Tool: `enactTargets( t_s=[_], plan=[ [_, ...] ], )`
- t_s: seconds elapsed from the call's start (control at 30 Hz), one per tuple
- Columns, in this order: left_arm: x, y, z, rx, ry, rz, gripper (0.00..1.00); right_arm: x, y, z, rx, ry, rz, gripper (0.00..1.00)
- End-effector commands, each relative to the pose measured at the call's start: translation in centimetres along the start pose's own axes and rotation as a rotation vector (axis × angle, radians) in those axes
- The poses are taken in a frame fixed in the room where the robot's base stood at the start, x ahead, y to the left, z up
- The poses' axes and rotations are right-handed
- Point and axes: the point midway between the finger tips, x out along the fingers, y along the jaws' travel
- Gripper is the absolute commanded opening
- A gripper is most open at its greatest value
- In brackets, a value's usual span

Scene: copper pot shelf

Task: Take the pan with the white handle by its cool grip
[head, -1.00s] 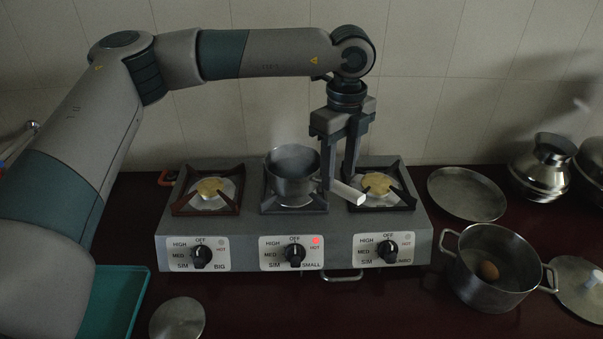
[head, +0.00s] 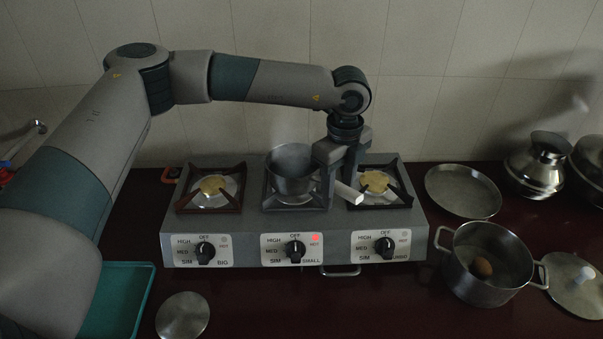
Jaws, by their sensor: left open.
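The small grey metal pan (head: 290,170) sits on the middle burner of the stove. My left gripper (head: 339,192) points down at the handle, close to the pan's right side. Its two fingers are apart, one nearer the pan and one further right and back. The fingertips are level with the handle in the picture, near the inner end of the white grip. I cannot tell whether they touch it. My right gripper is not in view.
The stove (head: 215,252) has a red light lit beside its middle knob (head: 295,249). Side burners are empty. A teal tray (head: 118,295) lies front left.

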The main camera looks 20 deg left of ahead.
Motion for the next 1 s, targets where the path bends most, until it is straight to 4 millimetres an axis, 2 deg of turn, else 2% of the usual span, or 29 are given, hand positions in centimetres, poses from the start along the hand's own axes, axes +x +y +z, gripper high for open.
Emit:
enactTargets(
  t_s=[0.03,0.1,0.3,0.77,0.8,0.97,1.0],
  plan=[
    [0.1,0.0,-0.1,0.001,0.001,0.003,0.42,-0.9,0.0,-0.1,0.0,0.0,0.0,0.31],
    [1.0,0.0,-0.1,0.0,0.0,0.003,0.42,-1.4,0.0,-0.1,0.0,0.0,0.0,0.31],
    [2.8,-0.1,0.0,-0.001,0.0,0.0,0.42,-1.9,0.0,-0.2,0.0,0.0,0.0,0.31],
    [2.9,-0.1,-0.1,-0.001,0.0,0.0,0.42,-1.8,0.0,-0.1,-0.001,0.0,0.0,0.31],
    [2.9,-0.1,-0.1,-0.001,0.0,0.0,0.37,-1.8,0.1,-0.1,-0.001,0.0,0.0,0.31],
    [2.9,-0.1,-0.1,-0.001,0.0,0.0,0.0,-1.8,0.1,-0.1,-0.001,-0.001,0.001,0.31],
    [2.9,-0.1,-0.1,-0.001,0.0,0.0,0.0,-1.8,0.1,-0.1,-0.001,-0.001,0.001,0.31]
  ],
)
